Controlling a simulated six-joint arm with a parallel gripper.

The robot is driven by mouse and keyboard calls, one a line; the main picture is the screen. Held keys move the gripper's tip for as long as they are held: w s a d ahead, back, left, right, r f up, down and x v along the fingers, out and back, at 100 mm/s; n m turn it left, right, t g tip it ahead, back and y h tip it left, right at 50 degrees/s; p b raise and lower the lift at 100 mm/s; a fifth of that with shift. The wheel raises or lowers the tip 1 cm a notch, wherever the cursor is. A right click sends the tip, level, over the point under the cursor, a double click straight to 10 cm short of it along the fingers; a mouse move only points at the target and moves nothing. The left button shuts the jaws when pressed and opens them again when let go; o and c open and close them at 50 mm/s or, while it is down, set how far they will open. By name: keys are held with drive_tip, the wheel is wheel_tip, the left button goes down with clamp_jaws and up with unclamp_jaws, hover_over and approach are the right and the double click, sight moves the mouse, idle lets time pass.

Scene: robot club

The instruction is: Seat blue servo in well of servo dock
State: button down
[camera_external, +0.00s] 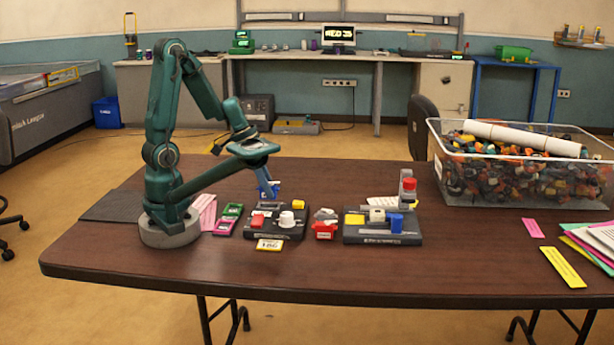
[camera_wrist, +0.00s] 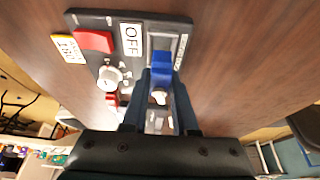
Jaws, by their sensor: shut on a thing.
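My gripper (camera_wrist: 162,88) is shut on the blue servo (camera_wrist: 160,72), a bright blue body with a pale piece near it, between dark blue fingers. In the external view my gripper (camera_external: 268,192) points down over the back left of the left black board (camera_external: 262,234). In the wrist view the servo overlaps a grey strip (camera_wrist: 166,43) on that board; I cannot tell whether it touches. The right black board (camera_external: 383,239) carries yellow, white and blue blocks and a post with a red top.
The left board has a red piece (camera_wrist: 94,41), a white knob (camera_wrist: 110,78) and an OFF label (camera_wrist: 131,39). A red part (camera_external: 324,229) stands between the boards. Green and pink pieces lie left. A clear bin (camera_external: 520,192) stands at right.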

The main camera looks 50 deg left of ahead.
idle(0.4)
drive_tip(key=c, duration=0.6)
unclamp_jaws()
drive_tip(key=shift+o, duration=0.3)
drive_tip(key=o, duration=0.3)
drive_tip(key=shift+o, duration=0.2)
drive_tip(key=shift+w+d+r, duration=0.1)
drive_tip(key=shift+r, duration=3.9)
